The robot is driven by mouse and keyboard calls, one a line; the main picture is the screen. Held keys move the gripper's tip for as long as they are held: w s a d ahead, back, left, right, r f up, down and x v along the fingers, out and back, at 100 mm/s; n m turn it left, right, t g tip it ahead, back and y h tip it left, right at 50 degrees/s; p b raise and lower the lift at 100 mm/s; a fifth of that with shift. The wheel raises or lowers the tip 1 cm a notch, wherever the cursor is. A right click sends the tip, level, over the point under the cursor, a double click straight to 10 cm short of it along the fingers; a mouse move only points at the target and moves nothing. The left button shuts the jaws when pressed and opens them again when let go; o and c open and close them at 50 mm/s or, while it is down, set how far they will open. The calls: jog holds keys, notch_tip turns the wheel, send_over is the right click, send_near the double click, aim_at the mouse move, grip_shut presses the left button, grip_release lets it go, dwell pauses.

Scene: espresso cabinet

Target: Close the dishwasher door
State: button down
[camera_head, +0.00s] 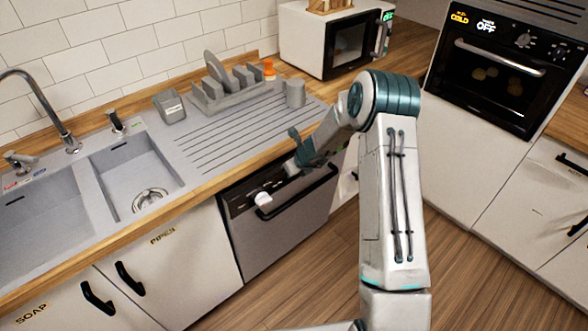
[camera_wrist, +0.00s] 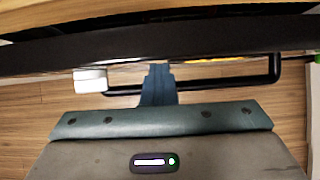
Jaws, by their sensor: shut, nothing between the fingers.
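The dishwasher door (camera_head: 290,228) is a grey front with a black top panel, under the wooden counter. It stands upright and looks about level with the cabinet beside it; I cannot tell whether a small gap is left. Its black bar handle (camera_head: 300,195) also shows in the wrist view (camera_wrist: 225,85). A white knob (camera_head: 263,198) sits on the panel, left of my gripper. My gripper (camera_head: 290,168) is shut and empty at the upper part of the door, close to the panel. In the wrist view its fingers (camera_wrist: 158,70) point at the panel; contact is unclear.
The sink (camera_head: 135,175) and draining board with a dish rack (camera_head: 225,95) lie above. A microwave (camera_head: 335,40) stands at the back. A built-in oven (camera_head: 500,70) is at the right. The wooden floor (camera_head: 330,250) before the dishwasher is clear apart from my arm.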

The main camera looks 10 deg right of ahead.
jog(key=shift+a, duration=0.3)
jog(key=shift+s, duration=0.1)
